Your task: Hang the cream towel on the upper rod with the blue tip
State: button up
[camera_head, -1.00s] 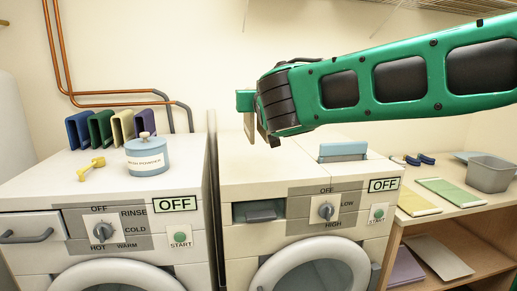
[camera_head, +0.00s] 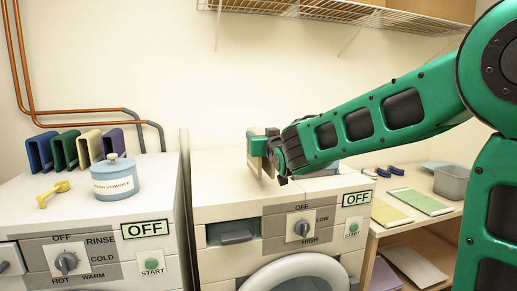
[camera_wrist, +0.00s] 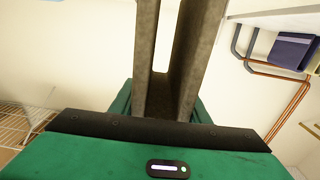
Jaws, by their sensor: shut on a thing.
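My gripper (camera_head: 262,150) is shut on a folded beige slab (camera_head: 268,168), which I take to be the cream towel. In the head view it is in front of the wall and the right machine's top; I cannot tell its height above it. In the wrist view the towel (camera_wrist: 146,60) looks brown in shadow, two parallel panels joined near my green jaws, with a gap between them. The upper rod with the blue tip cannot be made out in either view.
The right washing machine (camera_head: 225,213) is below my gripper. The left one (camera_head: 60,215) carries blue, green, pale yellow and purple folded pieces, a yellow scoop (camera_head: 54,191) and a powder jar (camera_head: 115,182). A wire shelf (camera_head: 330,17) is overhead. A wooden bench (camera_head: 445,218) stands at right.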

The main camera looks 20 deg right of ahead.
jog(key=shift+f, duration=1.6)
jog(key=o, duration=1.2)
jog(key=shift+c, duration=0.2)
